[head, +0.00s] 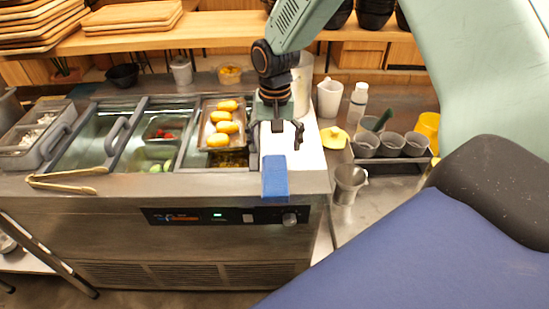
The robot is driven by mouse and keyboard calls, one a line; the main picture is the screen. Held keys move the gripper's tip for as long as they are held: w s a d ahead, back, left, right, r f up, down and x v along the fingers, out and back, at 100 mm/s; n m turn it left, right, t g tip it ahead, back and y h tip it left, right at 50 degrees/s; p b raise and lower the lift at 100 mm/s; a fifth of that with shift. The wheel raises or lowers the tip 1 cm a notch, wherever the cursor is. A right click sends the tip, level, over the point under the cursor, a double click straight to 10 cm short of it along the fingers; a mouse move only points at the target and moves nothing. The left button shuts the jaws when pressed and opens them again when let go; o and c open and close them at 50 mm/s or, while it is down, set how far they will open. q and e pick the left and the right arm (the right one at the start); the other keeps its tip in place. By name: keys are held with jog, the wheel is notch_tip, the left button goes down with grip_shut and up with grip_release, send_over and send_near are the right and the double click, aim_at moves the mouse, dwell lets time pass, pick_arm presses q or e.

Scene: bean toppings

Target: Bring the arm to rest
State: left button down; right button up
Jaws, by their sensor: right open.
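My right gripper (277,138) hangs at the end of my green right arm (303,22), which comes in from the upper right. Its dark fingers point down and are spread apart, with nothing seen between them. It is over the counter, just right of the metal tray (207,143) with several yellow oval pieces, and in front of a white board (308,150). A blue block or cloth (275,178) lies at the counter's front edge, below the gripper in the picture. I cannot judge the gripper's height above the counter. My left gripper is out of view.
Topping bins (88,138) fill the counter to the left, with metal tongs (62,182) at its front. Right stand grey cups (390,144), a metal jug (348,183), a white bottle (358,100) and a white pitcher (329,98). A wooden shelf (225,33) runs behind.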

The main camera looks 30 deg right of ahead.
aim_at(274, 174)
jog(key=shift+w+a+r, duration=0.15)
jog(key=shift+w+r, duration=0.1)
jog(key=shift+r, duration=0.5)
jog(key=shift+s, duration=0.15)
notch_tip(274, 174, down, 12)
jog(key=shift+f+p, duration=0.1)
jog(key=shift+p, duration=0.35)
jog(key=shift+w+r, duration=0.2)
jog(key=shift+r, duration=0.3)
jog(key=shift+s+r, duration=0.15)
jog(key=shift+r, duration=0.1)
